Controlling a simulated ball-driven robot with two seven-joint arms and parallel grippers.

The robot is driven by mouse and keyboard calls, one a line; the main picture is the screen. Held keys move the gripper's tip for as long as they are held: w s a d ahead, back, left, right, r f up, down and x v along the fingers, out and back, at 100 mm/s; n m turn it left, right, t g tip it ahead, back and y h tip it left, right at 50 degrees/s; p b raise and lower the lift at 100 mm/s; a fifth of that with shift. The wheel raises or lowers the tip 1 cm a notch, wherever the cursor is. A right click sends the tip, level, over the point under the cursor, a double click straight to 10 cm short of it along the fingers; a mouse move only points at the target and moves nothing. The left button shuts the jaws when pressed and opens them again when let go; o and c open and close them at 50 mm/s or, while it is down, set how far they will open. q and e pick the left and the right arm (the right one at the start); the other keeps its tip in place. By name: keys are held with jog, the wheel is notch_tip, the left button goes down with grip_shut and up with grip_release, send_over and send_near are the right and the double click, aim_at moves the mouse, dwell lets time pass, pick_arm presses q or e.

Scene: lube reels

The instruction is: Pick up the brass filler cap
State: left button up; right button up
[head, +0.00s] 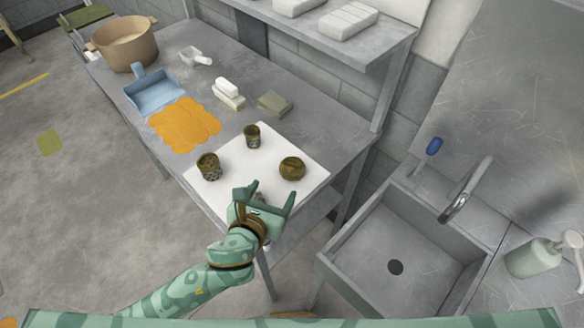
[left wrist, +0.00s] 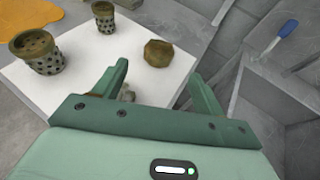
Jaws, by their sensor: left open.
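A round, squat, brown-brass piece, which looks like the brass filler cap (head: 292,169), rests on a white mat (head: 308,186) at the bench's near end. It also shows in the left wrist view (left wrist: 158,53), just beyond the fingertips and between their lines. My left gripper (head: 271,193) is open, its fingers pointing at the mat's near edge, short of the cap and not touching it. A small greyish piece (left wrist: 127,94) lies by the left finger, partly hidden by it. My right gripper is not in view.
Two perforated brass cups stand on the mat, a larger one (head: 208,167) at left and a smaller one (head: 252,136) behind. An orange cloth (head: 184,125), blue dustpan (head: 153,93) and pot (head: 125,45) lie further along. A sink (head: 396,267) is at right.

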pick_arm(q)
jog(key=b, duration=0.2)
send_near(292, 163)
jog(key=x, duration=0.3)
jog(key=shift+a, duration=0.25)
jog(key=b+x, duration=0.1)
jog(key=x, duration=0.4)
jog(key=shift+w+d+b, duration=0.1)
jog(key=shift+d+b, duration=0.15)
jog(key=shift+b, duration=0.05)
jog(key=c, duration=1.3)
